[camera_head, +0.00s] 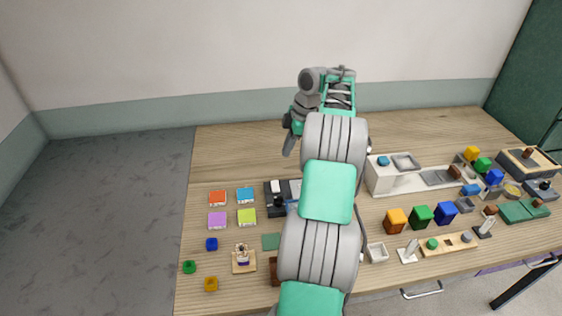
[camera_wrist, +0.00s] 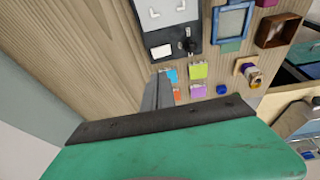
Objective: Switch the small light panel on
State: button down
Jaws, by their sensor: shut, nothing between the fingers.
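A dark panel (camera_head: 269,198), which looks like the small light panel, lies on the table left of my arm, partly hidden by it. I cannot tell the switch's setting; the face looks unlit. My gripper (camera_head: 289,146) is shut and empty, above the table behind the panel, apart from it. Its finger shows in the wrist view (camera_wrist: 158,92).
Coloured tiles (camera_head: 217,220) and small cubes (camera_head: 211,244) lie left of the panel. Several blocks, trays and a white sink-like unit (camera_head: 380,180) fill the right. The table's back left is clear.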

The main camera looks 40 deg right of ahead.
aim_at(276, 183)
jog(key=x, duration=0.8)
jog(key=d+x, duration=0.1)
jog(key=x, duration=0.4)
jog(key=shift+s+f, duration=0.1)
jog(key=shift+f, duration=0.45)
jog(key=shift+d+f+b, duration=0.15)
jog(key=shift+f+b, duration=0.4)
jog(key=shift+b, duration=0.4)
jog(key=shift+w+r, duration=0.2)
jog(key=shift+s+f, duration=0.1)
